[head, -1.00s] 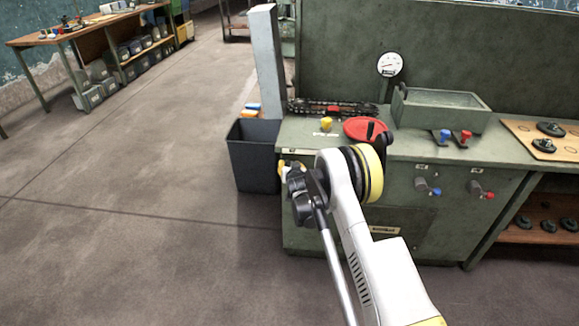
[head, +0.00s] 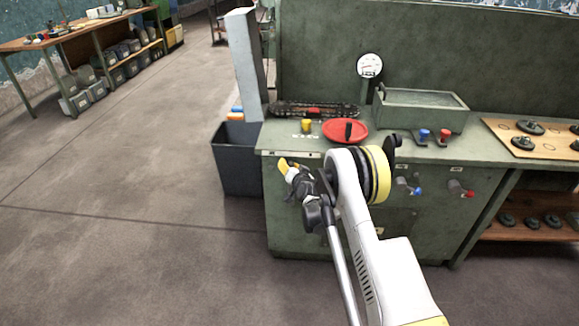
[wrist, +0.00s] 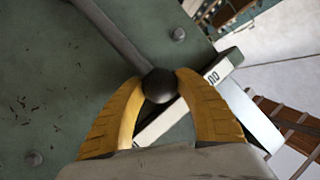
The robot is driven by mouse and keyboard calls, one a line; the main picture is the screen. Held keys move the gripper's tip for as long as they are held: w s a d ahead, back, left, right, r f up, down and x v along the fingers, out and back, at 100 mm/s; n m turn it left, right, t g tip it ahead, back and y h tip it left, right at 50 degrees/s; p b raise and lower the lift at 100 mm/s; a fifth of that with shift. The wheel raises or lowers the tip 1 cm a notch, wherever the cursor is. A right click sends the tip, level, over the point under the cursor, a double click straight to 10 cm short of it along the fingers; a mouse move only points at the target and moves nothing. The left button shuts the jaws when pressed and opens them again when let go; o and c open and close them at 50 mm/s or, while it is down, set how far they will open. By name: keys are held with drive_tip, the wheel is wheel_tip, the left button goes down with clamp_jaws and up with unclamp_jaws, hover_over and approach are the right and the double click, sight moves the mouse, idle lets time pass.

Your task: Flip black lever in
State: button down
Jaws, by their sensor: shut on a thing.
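The lever's round black knob (wrist: 160,86) sits between the yellow fingertips of my gripper (wrist: 160,79) in the wrist view, touched on both sides. Its dark shaft (wrist: 112,30) runs up and left over a green metal panel (wrist: 50,70). A white label strip with dark letters (wrist: 210,77) lies beside and partly behind the fingers. In the head view my gripper (head: 286,165) is at the upper left corner of the green cabinet's front (head: 300,225). The lever cannot be made out there.
A dark bin (head: 237,160) stands left of the cabinet, by a pale post (head: 245,60). On the cabinet top are a red disc with a black handle (head: 335,135), a yellow knob (head: 306,126) and a green tray (head: 420,112). Blue and red valves (head: 423,135) are right. The floor at left is clear.

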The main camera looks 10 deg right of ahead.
drive_tip(key=c, duration=0.8)
unclamp_jaws()
drive_tip(key=shift+a+r, duration=0.1)
drive_tip(key=shift+a, duration=0.05)
drive_tip(key=shift+c, duration=0.2)
drive_tip(key=v, duration=1.2)
